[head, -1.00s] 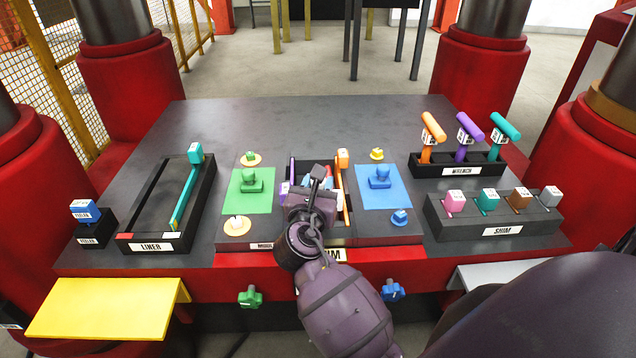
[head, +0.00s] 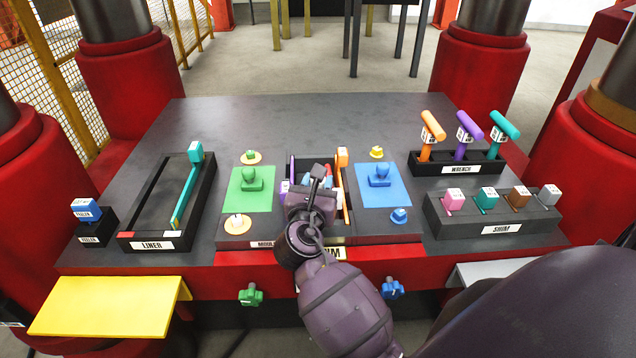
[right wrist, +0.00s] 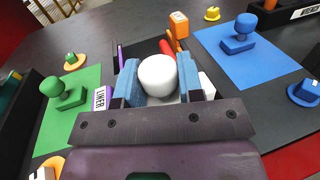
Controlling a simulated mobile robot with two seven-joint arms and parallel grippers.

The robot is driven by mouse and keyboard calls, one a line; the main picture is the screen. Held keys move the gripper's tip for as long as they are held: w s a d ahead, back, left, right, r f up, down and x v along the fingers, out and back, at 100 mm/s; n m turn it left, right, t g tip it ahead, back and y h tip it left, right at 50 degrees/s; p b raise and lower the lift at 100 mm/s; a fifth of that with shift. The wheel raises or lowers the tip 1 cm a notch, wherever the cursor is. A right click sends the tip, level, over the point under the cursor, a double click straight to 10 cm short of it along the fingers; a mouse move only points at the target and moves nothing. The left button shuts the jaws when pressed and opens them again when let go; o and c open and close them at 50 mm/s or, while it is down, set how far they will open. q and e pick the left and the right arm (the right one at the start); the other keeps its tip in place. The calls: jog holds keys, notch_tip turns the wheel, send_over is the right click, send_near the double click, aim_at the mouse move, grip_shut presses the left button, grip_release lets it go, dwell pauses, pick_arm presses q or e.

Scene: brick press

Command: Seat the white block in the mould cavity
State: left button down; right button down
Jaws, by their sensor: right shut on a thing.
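The white block (right wrist: 158,76) shows its round white top between the two blue finger pads of my right gripper (right wrist: 159,84) in the right wrist view. My right gripper (head: 318,180) is shut on it over the mould cavity (head: 293,170), between the green and blue pads. The gripper and arm hide most of the block and cavity in the head view. I cannot tell how deep the block sits or whether it touches the floor. A purple liner (right wrist: 120,62) and an orange-topped liner (head: 343,160) stand at the cavity's sides. My left gripper is not in view.
A green pad (head: 240,203) and a blue pad (head: 372,201), each with a knobbed piece, flank the cavity. The liner tray (head: 134,222) is left; the wrench rack (head: 425,170) and shim rack (head: 525,227) are right. The table behind the mould is clear.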

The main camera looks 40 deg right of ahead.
jog(key=shift+f+b, duration=0.6)
jog(key=shift+f, duration=0.85)
jog(key=c, duration=0.7)
grip_release()
jog(key=shift+f, duration=0.1)
jog(key=shift+f, duration=0.1)
jog(key=b+v, duration=0.1)
jog(key=v, duration=0.8)
jog(key=shift+s+a, duration=0.2)
jog(key=shift+s, duration=0.05)
jog(key=shift+s+a, duration=0.45)
jog(key=shift+a, duration=0.1)
